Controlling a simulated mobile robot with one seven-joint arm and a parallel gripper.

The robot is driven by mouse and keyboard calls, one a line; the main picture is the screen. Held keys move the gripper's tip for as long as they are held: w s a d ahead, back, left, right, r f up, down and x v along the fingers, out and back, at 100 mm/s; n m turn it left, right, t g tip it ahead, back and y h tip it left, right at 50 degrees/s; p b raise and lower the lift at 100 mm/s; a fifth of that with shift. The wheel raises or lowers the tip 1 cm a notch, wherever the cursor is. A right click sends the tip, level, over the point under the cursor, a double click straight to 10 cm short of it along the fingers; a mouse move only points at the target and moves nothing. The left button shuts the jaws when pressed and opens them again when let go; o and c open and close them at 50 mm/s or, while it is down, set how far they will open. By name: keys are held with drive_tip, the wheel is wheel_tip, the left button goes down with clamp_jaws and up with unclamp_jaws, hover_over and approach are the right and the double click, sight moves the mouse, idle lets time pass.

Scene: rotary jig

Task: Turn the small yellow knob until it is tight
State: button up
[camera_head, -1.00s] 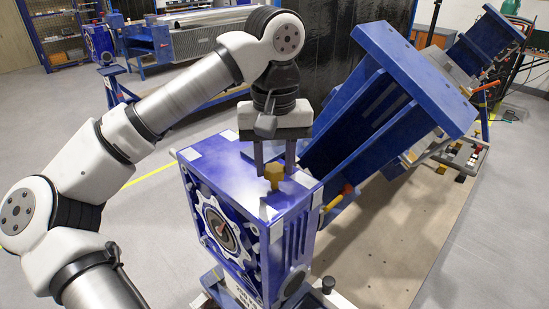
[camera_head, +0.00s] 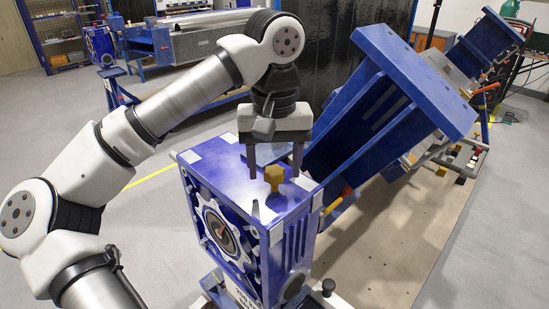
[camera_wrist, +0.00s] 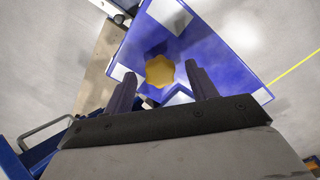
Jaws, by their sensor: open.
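The small yellow knob (camera_head: 274,174) stands on the top face of the blue gearbox-like housing (camera_head: 225,172). In the wrist view the lobed yellow knob (camera_wrist: 160,71) sits just beyond and between the two fingertips. My gripper (camera_head: 274,172) is open and points down over the housing, one finger on each side of the knob in the head view. It also shows in the wrist view (camera_wrist: 160,77), with clear gaps between the fingers and the knob. I cannot tell how tight the knob is.
A large tilted blue frame (camera_head: 370,120) rises close to the right of my gripper. An orange-yellow handle (camera_head: 338,199) sticks out by the housing's right side. Grey floor (camera_head: 150,215) lies open to the left.

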sight(275, 170)
drive_tip(key=shift+r, duration=0.15)
wheel_tip(275, 170, up, 14)
drive_tip(key=shift+f, duration=0.25)
idle(0.4)
